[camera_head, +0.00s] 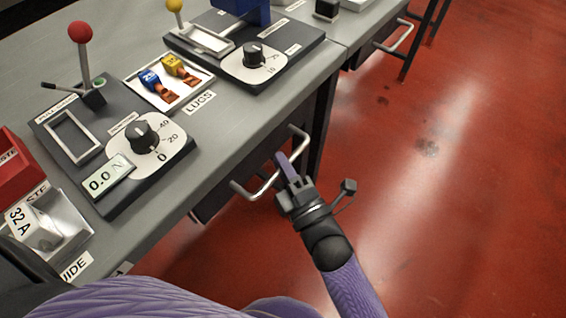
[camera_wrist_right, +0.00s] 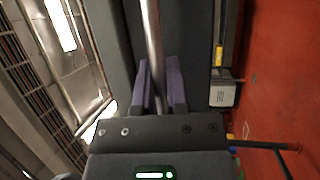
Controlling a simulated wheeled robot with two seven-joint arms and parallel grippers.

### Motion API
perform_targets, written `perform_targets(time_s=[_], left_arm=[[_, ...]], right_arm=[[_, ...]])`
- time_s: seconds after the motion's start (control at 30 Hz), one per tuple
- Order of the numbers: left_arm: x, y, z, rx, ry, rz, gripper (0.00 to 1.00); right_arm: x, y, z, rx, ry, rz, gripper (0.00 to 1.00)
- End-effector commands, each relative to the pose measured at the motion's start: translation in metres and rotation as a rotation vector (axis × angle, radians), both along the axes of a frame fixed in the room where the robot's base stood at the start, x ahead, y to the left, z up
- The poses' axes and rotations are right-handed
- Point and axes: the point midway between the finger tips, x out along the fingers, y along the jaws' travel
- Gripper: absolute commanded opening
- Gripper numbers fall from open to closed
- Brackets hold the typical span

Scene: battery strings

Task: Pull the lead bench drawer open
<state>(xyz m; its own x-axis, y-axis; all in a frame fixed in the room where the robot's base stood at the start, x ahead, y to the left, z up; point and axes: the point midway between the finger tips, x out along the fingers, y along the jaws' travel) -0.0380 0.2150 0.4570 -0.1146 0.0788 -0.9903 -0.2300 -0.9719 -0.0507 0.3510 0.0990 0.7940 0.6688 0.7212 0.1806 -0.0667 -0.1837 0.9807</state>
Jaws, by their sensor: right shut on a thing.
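The drawer (camera_head: 215,197) is a dark box under the front edge of the grey bench. Its pale metal bar handle (camera_head: 299,136) stands out from the front on two bent ends. My right gripper (camera_head: 287,168) is shut on the middle of this bar. In the right wrist view the bar (camera_wrist_right: 153,40) runs between the two purple fingers of my right gripper (camera_wrist_right: 158,88), beside a dark flat surface. The drawer's inside is hidden, and I cannot tell whether it stands slightly open. My left gripper is not in view.
The grey bench (camera_head: 205,145) carries a dial unit (camera_head: 143,133), a lugs tray (camera_head: 168,82) and a second dial unit (camera_head: 252,57). A red bin (camera_head: 15,168) stands at the left. Another drawer handle (camera_head: 398,37) shows farther back. The red floor (camera_head: 450,170) at the right is clear.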

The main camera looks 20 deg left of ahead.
Motion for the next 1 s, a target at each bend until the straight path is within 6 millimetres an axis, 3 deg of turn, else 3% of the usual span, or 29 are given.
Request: perform_targets(time_s=[0.47,1.0], left_arm=[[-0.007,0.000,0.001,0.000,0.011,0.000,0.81],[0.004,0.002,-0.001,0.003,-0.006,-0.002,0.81]], right_arm=[[0.000,0.000,0.000,-0.001,0.001,0.000,0.00],[0.000,0.000,-0.001,-0.001,0.002,-0.001,0.00]])
